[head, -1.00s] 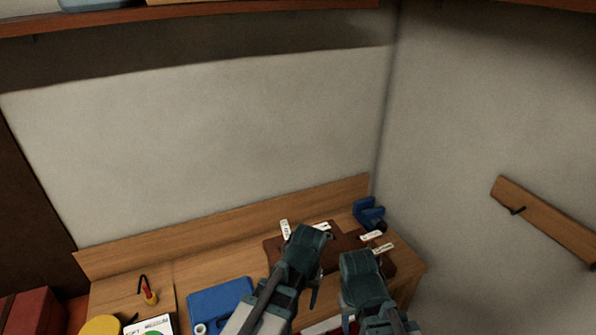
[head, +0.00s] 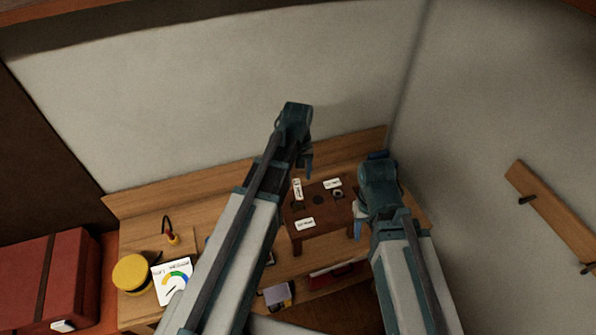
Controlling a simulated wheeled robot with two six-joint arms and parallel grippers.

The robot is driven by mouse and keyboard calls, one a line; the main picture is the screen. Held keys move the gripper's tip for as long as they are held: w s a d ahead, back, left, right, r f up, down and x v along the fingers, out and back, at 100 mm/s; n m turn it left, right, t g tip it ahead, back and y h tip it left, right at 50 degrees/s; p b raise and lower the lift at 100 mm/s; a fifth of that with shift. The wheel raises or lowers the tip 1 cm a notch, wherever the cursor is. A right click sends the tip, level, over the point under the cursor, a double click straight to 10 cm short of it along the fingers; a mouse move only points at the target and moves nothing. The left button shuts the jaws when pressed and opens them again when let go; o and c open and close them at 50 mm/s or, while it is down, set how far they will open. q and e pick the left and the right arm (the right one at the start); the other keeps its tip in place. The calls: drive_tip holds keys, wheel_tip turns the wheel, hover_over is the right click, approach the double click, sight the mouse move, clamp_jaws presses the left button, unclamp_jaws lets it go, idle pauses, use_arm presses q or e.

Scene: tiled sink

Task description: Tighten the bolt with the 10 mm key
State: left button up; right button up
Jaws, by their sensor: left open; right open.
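A small dark brown wooden stand (head: 325,212) sits on the workbench. It carries white labels (head: 305,223) too small to read surely, dark round spots and a small grey round piece (head: 338,194) that may be the bolt head; I cannot tell. I cannot make out a 10 mm key. My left gripper (head: 308,165) is open and empty, above and behind the stand's left side. My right gripper (head: 358,215) is open, in front of the stand's right side, and hides part of it.
The wooden workbench (head: 150,230) runs along the wall. On its left are a yellow round item (head: 132,274), a gauge card (head: 172,281) and a red-handled tool (head: 172,238). A red chest (head: 50,285) stands further left. A hook rail (head: 550,215) is on the right wall.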

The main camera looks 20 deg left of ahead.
sight(298, 189)
use_arm(q)
drive_tip(key=shift+f+b, duration=4.1)
drive_tip(key=shift+f, duration=0.2)
clamp_jaws()
